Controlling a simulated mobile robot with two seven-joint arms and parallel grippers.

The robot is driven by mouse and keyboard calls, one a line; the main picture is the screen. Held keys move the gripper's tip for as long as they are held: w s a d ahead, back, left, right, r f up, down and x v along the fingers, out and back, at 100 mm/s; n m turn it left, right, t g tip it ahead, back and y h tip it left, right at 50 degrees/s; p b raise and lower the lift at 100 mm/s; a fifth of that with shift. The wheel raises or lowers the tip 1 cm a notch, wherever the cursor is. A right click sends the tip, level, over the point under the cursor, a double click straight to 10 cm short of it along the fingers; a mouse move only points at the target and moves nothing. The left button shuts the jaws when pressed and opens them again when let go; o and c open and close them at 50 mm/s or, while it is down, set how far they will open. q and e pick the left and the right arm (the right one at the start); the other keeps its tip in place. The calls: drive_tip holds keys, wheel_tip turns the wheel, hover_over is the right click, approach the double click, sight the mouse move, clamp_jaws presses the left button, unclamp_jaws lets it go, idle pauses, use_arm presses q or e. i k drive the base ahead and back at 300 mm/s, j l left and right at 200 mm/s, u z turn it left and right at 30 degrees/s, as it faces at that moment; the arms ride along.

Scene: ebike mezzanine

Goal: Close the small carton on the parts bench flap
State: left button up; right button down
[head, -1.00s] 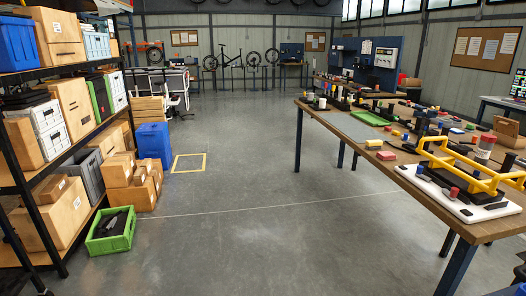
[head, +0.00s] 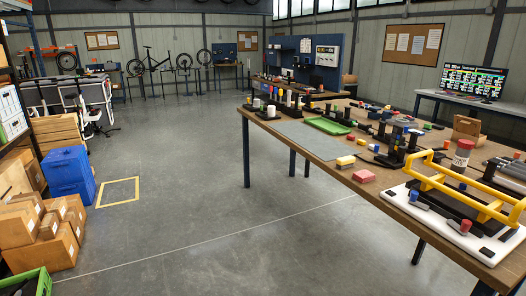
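A small brown cardboard carton (head: 466,129) stands on the far right part of the long wooden parts bench (head: 335,148). Its upper part looks raised and uneven, as if a flap stands up, but it is too small to tell exactly. The carton is some way off, behind the yellow frame fixture. Neither of my grippers shows in the head view.
A yellow tubular fixture (head: 455,181) on a white base fills the near end of the bench. A green tray (head: 327,126), a red block (head: 363,176) and several small parts lie along it. Blue bins (head: 68,172) and cartons (head: 45,228) stand at left. The floor (head: 200,215) between is clear.

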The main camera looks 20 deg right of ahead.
sight(466, 126)
drive_tip(key=i+z, duration=0.45)
drive_tip(key=i+j+z, duration=0.1)
drive_tip(key=i+z, duration=0.35)
drive_tip(key=i, duration=0.2)
drive_tip(key=i+l+z, duration=0.1)
drive_tip(key=i+z, duration=0.55)
drive_tip(key=i+j+z, duration=0.1)
drive_tip(key=i+z, duration=0.25)
drive_tip(key=i+l+z, duration=0.1)
drive_tip(key=i+z, duration=0.15)
drive_tip(key=i, duration=0.45)
